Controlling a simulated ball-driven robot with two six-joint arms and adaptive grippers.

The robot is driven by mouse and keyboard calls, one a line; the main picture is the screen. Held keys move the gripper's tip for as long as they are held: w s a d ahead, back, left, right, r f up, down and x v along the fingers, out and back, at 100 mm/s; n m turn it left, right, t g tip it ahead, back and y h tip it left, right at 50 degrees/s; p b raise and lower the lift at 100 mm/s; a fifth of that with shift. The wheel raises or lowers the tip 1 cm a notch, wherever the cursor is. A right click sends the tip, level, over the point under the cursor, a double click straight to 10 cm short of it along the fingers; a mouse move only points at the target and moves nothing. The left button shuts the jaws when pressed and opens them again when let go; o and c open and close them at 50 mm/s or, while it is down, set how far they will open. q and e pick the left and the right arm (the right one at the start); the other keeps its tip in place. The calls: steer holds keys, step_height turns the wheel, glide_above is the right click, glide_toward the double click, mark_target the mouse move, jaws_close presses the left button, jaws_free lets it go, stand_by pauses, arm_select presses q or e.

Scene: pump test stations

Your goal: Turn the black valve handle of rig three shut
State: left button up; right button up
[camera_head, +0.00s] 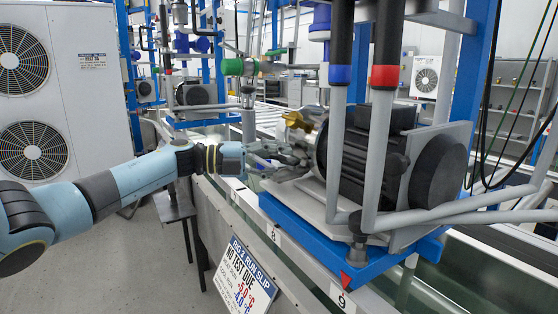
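My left gripper (290,160) reaches in from the left to the front end of the pump and motor unit (368,150) on the blue base. Its grey fingers look spread apart, with nothing clearly held between them. A brass fitting (297,122) shows just above the fingers, beside the pump's round face. I cannot make out a black valve handle for certain; the gripper and pump may hide it. The rig three slip (240,281) hangs below the bench edge at the front. My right gripper is not in view.
Two grey pipes with black upper sleeves, one banded blue (340,75) and one banded red (384,76), stand in front of the motor. A blue post (478,60) rises behind. A white fan unit (60,90) stands at left. The floor (120,255) at front left is clear.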

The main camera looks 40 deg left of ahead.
arm_select(q)
steer(key=v, duration=1.2)
